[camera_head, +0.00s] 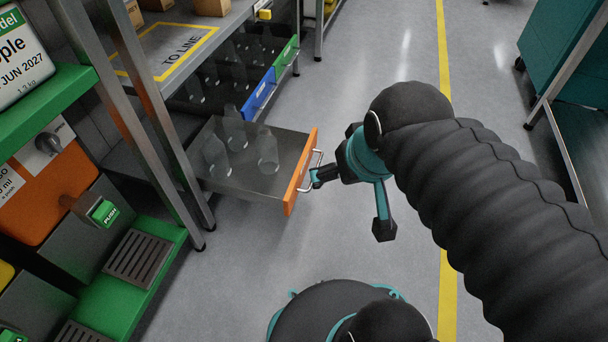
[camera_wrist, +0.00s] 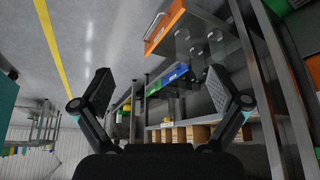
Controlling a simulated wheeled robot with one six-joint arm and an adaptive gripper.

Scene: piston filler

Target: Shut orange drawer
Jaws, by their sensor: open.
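The orange drawer (camera_head: 301,172) is pulled out from the left bench, with its orange front facing right and a silver handle on it. Several clear bottles stand inside it. In the wrist view the orange drawer front (camera_wrist: 165,24) shows at the top with its handle. My gripper (camera_head: 348,203) is open, just right of the drawer front. One finger is close to the handle; whether it touches cannot be told. In the wrist view my gripper (camera_wrist: 160,92) has its two fingers wide apart with nothing between them.
A blue drawer (camera_head: 259,94) and a green drawer (camera_head: 287,57) sit further back, less far out than the orange one. A bench post (camera_head: 165,130) stands left of it. A teal cabinet (camera_head: 570,60) is at the right. The aisle floor between is clear.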

